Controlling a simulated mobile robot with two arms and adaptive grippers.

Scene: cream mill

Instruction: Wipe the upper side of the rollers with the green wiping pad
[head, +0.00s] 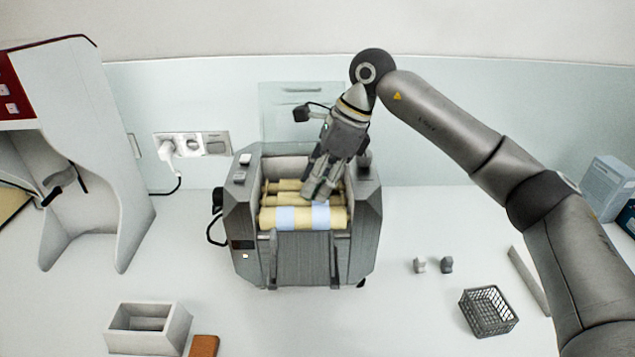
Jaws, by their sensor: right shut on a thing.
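The cream mill (305,255) stands on the bench in the middle of the head view, a grey box open at the top. Its cream-yellow rollers (268,217) lie side by side across the opening, with pale blue bands on the front one. My right gripper (318,190) reaches down from above and is shut, its fingertips over the right half of the rollers. My left gripper is not in view.
A white open box (148,330) and an orange-brown block (204,346) are at front left. A grey basket (489,311) and two small grey pieces (433,265) are at right. A tall white machine (90,150) stands left. The bench right of the mill is mostly clear.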

